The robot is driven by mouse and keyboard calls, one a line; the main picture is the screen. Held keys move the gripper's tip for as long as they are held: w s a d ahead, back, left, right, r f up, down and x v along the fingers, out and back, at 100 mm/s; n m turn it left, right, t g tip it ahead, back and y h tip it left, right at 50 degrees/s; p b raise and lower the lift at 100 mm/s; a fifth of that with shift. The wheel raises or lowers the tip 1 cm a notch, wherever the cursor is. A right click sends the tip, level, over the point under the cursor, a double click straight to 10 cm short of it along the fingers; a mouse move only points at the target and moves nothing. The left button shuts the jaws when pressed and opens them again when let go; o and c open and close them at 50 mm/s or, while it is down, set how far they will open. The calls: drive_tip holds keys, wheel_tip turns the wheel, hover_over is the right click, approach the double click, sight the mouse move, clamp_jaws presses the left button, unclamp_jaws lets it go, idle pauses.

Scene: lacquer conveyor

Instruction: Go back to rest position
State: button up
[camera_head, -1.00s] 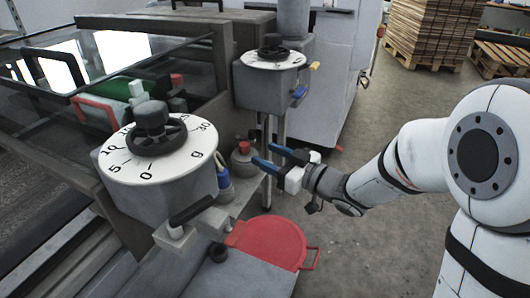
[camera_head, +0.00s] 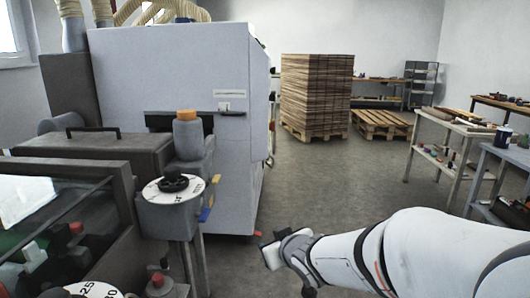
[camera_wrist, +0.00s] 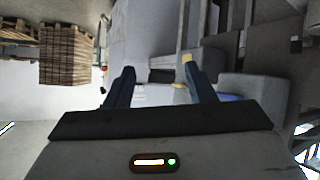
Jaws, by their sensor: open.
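My gripper (camera_wrist: 160,80) is open in the wrist view, with its two dark fingers apart and nothing held between them. In the head view my white arm reaches in from the lower right, and its wrist end points left toward the machine. The fingers are small and hard to make out there. The gripper is over the floor, to the right of the dial unit (camera_head: 170,213), and looks clear of it.
A large white machine cabinet (camera_head: 175,75) stands at left behind the dial unit. A glass-covered conveyor (camera_head: 70,185) is at lower left. A tall stack of boards (camera_head: 316,92) stands at the back. Workbenches (camera_head: 455,122) line the right. The grey floor (camera_head: 335,185) between is open.

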drive_tip(key=s+d+r+m+g+h+p, duration=0.25)
drive_tip(key=s+d+r+h, duration=0.2)
drive_tip(key=d, duration=0.35)
drive_tip(key=s+d+r+m+g+p, duration=0.1)
drive_tip(key=s+d+m+g+p, duration=0.1)
drive_tip(key=s, duration=0.6)
drive_tip(key=s+d+r+m+g+p, duration=0.1)
drive_tip(key=s+g+p, duration=0.3)
drive_tip(key=s, duration=0.4)
drive_tip(key=shift+s+d+r+m+p, duration=0.35)
drive_tip(key=shift+s+d+r+p, duration=0.1)
drive_tip(key=shift+d+r, duration=0.3)
drive_tip(key=shift+s+f, duration=0.1)
drive_tip(key=shift+s, duration=0.1)
drive_tip(key=shift+c, duration=1.5)
